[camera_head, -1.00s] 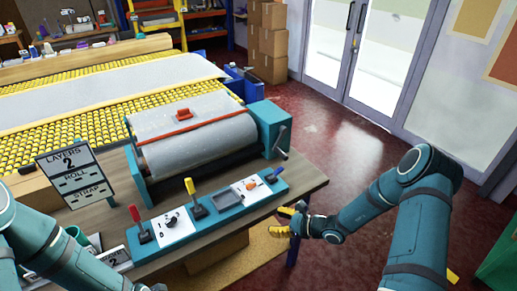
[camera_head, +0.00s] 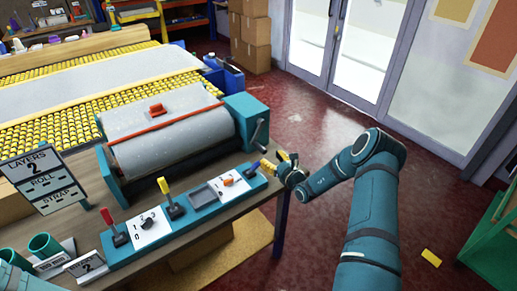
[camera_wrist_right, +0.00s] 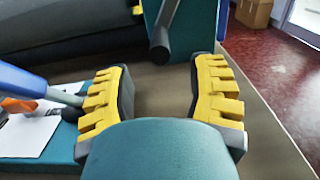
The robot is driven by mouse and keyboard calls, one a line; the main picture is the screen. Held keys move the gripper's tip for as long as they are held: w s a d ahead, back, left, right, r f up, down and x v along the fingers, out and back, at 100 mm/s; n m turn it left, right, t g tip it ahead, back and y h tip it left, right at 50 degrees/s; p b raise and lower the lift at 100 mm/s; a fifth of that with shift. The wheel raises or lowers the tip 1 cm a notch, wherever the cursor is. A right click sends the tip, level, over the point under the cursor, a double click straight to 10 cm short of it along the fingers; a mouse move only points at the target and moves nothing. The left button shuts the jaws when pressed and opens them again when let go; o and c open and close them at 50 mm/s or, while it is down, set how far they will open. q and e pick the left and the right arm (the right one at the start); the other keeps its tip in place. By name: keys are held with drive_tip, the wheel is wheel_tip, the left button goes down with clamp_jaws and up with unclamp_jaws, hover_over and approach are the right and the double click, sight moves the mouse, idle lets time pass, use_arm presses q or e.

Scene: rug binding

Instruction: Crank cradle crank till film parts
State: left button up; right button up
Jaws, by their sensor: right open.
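The teal cradle (camera_head: 240,122) holds a thick grey roll (camera_head: 175,140) with a red strap across its top. Its dark crank (camera_head: 257,134) hangs on the right end housing; it also shows in the right wrist view (camera_wrist_right: 162,36), ahead of the fingers. I cannot make out the film as a separate sheet. My right gripper (camera_head: 277,162) is open and empty, just right of and below the crank, apart from it. Its yellow-padded fingers show wide apart in the right wrist view (camera_wrist_right: 163,98). My left gripper is out of view.
A control panel (camera_head: 110,250) with red, yellow and blue levers runs along the table's front. The blue lever (camera_head: 253,170) stands close to my right gripper, left of the fingers. A sign (camera_head: 45,178) reads layers 2. Open red floor lies right of the table.

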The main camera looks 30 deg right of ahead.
sight(259, 147)
drive_tip(key=w, duration=0.5)
drive_tip(key=w+b, duration=0.1)
drive_tip(key=w, duration=0.2)
drive_tip(key=shift+w+a, duration=0.1)
drive_tip(key=shift+a, duration=0.25)
clamp_jaws()
